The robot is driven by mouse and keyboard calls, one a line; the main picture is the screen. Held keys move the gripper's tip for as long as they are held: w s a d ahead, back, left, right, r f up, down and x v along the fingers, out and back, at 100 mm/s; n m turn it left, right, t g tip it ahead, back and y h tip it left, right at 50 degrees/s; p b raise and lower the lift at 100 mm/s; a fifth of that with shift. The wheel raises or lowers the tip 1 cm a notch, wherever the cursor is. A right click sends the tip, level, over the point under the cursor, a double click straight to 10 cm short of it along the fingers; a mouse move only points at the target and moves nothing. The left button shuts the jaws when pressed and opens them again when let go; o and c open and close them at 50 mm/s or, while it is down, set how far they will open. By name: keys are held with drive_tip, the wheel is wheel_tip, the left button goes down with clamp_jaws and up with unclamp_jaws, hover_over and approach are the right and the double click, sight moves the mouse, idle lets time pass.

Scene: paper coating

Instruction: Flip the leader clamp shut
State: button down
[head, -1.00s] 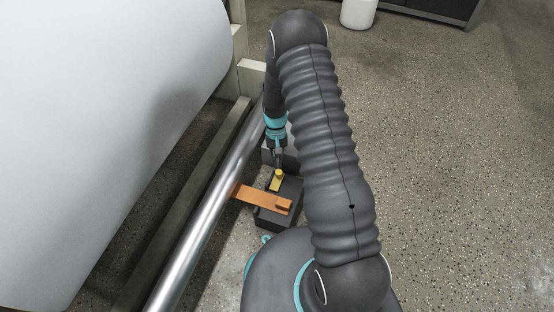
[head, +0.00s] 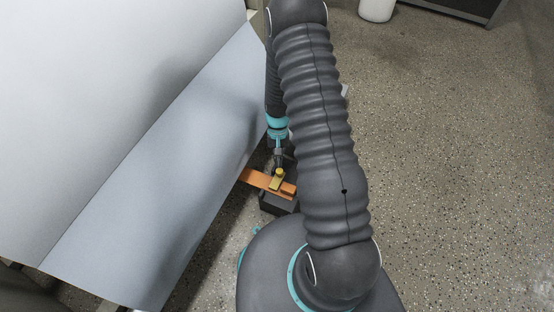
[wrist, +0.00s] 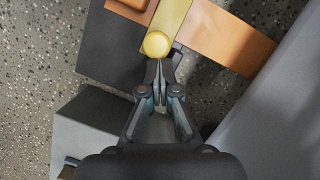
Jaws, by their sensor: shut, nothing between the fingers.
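The leader clamp's yellow lever (head: 276,182) lies across the orange leader strip (head: 256,178) on a dark block (head: 277,203). In the wrist view, the yellow lever (wrist: 174,14) has a round yellow knob (wrist: 156,45) at its near end, and the orange strip (wrist: 230,40) runs to the right from under it. My gripper (wrist: 159,78) is shut and empty, with its fingertips right at the knob; I cannot tell whether they touch it. In the head view my gripper (head: 280,160) is just above the knob, and my arm hides part of the block's right side.
A large white paper roll (head: 110,90) with a pale sheet (head: 170,170) hanging from it fills the left. A grey box (wrist: 90,135) stands beside the block. Speckled floor (head: 450,170) is open to the right, with a white bin (head: 376,9) at the back.

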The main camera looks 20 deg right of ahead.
drive_tip(key=w, duration=0.1)
drive_tip(key=w+d, duration=0.1)
drive_tip(key=w, duration=0.1)
drive_tip(key=shift+w+d+r, duration=0.1)
drive_tip(key=shift+w+r, duration=0.05)
drive_tip(key=shift+w, duration=0.05)
drive_tip(key=a+v, duration=0.1)
drive_tip(key=v, duration=0.9)
drive_tip(key=shift+w+d+p, duration=0.3)
drive_tip(key=shift+w+d, duration=0.05)
drive_tip(key=shift+d, duration=0.1)
drive_tip(key=shift+r, duration=0.1)
drive_tip(key=s+a+r+n+t+p, duration=0.1)
drive_tip(key=s+r+t, duration=0.2)
drive_tip(key=s+r, duration=0.5)
drive_tip(key=s+a+r+n+t+p, duration=0.1)
drive_tip(key=s+r, duration=0.7)
drive_tip(key=r, duration=1.1)
drive_tip(key=s+a+r+n+t+h+p, duration=0.1)
drive_tip(key=s+a+r+t+p, duration=0.1)
drive_tip(key=s+r+t, duration=0.3)
drive_tip(key=shift+w+a+p+v, duration=0.3)
drive_tip(key=shift+a+v, duration=0.4)
drive_tip(key=shift+v, duration=4.35)
drive_tip(key=shift+r, duration=0.15)
